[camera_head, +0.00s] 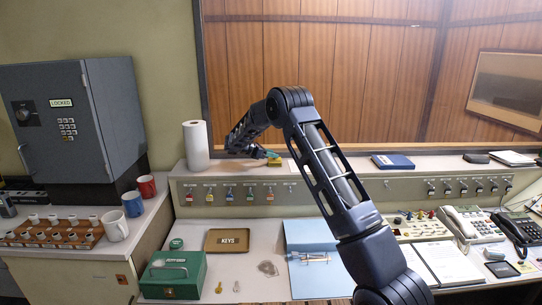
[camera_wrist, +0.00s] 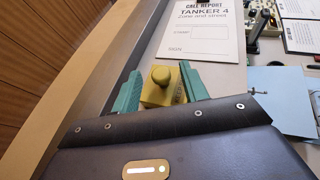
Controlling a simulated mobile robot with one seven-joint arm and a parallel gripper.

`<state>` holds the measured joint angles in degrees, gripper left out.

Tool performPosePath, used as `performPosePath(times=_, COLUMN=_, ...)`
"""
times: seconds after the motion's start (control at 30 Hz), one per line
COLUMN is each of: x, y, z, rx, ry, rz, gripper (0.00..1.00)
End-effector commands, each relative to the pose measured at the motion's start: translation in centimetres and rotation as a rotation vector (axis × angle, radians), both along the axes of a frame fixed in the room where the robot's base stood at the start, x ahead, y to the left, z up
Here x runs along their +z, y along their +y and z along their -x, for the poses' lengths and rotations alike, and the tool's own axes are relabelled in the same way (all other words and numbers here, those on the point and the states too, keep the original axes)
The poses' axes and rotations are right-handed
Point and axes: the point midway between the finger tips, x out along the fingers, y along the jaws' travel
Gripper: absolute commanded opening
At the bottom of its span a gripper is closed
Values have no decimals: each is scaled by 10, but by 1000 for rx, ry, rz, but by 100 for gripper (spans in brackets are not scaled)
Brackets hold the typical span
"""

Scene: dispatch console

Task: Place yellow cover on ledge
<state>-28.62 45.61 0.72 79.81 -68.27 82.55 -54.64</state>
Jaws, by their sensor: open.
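The yellow cover (camera_wrist: 164,88) is a square block with a round knob on top and dark lettering on one side. It shows between the two green fingers of my gripper (camera_wrist: 162,82) in the wrist view. The fingers are open, one on each side; I cannot tell if either touches it. In the head view, the cover (camera_head: 275,162) appears to rest upright on the ledge (camera_head: 330,166), just below my gripper (camera_head: 270,154). The dark gripper body hides the near part in the wrist view.
A paper roll (camera_head: 196,146) stands left on the ledge, and a blue book (camera_head: 392,162) lies to the right. A call report sheet (camera_wrist: 200,30) lies beyond the cover. Key hooks line the panel below. A green box (camera_head: 172,275) and key tray (camera_head: 227,240) sit lower.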

Motion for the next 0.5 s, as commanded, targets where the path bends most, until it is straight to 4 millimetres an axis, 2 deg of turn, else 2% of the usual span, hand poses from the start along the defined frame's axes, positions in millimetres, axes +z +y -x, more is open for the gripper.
performPosePath(times=0.5, x=34, y=78, z=32, rx=3, ry=0, rz=0, gripper=44)
